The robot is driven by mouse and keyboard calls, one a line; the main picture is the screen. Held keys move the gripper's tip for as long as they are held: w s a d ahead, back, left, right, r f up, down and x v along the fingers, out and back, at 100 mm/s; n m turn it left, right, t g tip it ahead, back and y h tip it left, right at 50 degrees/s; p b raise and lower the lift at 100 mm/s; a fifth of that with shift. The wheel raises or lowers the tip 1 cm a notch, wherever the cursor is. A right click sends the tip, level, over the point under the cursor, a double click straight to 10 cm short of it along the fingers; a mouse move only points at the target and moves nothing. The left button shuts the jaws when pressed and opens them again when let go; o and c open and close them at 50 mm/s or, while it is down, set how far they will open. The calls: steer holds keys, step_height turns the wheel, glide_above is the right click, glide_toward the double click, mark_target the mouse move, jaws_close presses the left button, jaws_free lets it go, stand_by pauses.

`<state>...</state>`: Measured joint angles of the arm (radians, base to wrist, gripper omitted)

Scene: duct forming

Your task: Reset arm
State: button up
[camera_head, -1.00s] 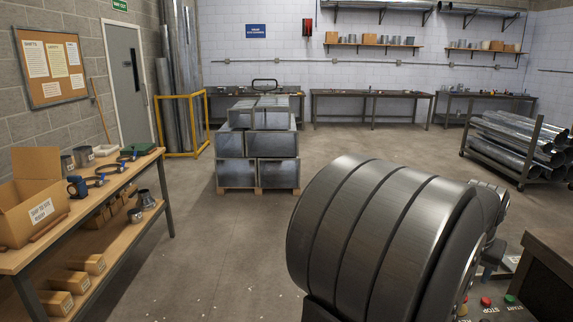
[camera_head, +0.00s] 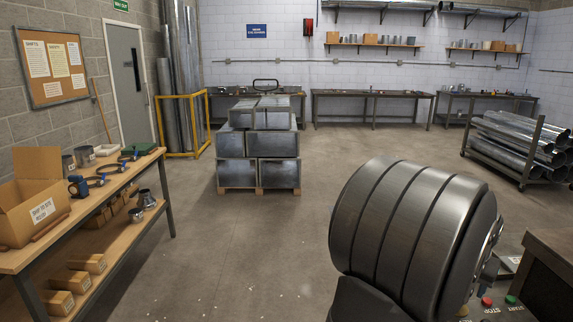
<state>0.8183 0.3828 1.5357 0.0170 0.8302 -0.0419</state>
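A large ribbed dark-metal rounded body, which looks like part of my arm (camera_head: 410,230), fills the lower right of the head view. It stands close to the camera and hides the floor behind it. My gripper does not show in the head view, so its opening and anything in it are hidden.
At lower right, beside my arm, are a panel with red (camera_head: 487,301) and green (camera_head: 510,299) buttons and a dark machine edge (camera_head: 545,265). A wooden bench (camera_head: 120,180) stands left. Stacked metal ducts (camera_head: 258,145) stand mid-floor; a pipe rack (camera_head: 520,150) stands right. Floor between is clear.

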steer(key=x, duration=0.5)
steer(key=shift+s+a+f, duration=0.15)
steer(key=shift+f, duration=0.15)
steer(key=v, duration=1.8)
steer(key=w+a+m+g+h, duration=0.2)
steer(key=w+a+m+g, duration=0.1)
steer(key=w+m, duration=0.4)
steer(key=shift+f+m+g, duration=0.2)
steer(key=shift+m+g, duration=0.3)
steer(key=shift+m, duration=1.2)
steer(key=shift+a, duration=0.2)
